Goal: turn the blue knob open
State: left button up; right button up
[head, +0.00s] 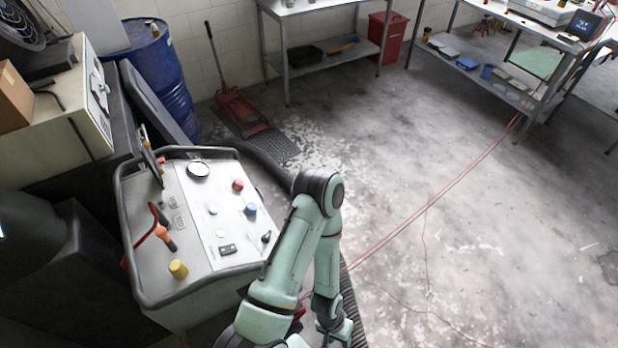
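The blue knob (250,209) is a small round knob on the sloped light-grey top of a control console (200,252) in the left half of the head view. It sits below and right of a red knob (237,185). I cannot tell its turn position at this size. One of my arms rises from the bottom edge, bends at the elbow right of the console and runs back down to the bottom edge. Its upper link passes close to the console's right side in the picture.
The console also carries a black switch (266,237), a yellow knob (178,269), a round gauge (198,170) and an orange-handled tool (165,238). A blue drum (165,75) stands behind. A red cable (430,200) crosses the open floor at right.

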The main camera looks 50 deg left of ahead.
aim_at(250, 207)
jog(key=i+u, duration=0.2)
jog(key=i, duration=0.3)
jog(key=i+l+u, duration=0.15)
jog(key=i, duration=0.35)
jog(key=i+l+u, duration=0.2)
jog(key=i, duration=0.25)
jog(key=i+u, duration=0.65)
jog(key=u, duration=0.25)
jog(key=i+l+u, duration=0.15)
jog(key=i+u, duration=0.3)
jog(key=k+u, duration=0.1)
jog(key=u, duration=1.7)
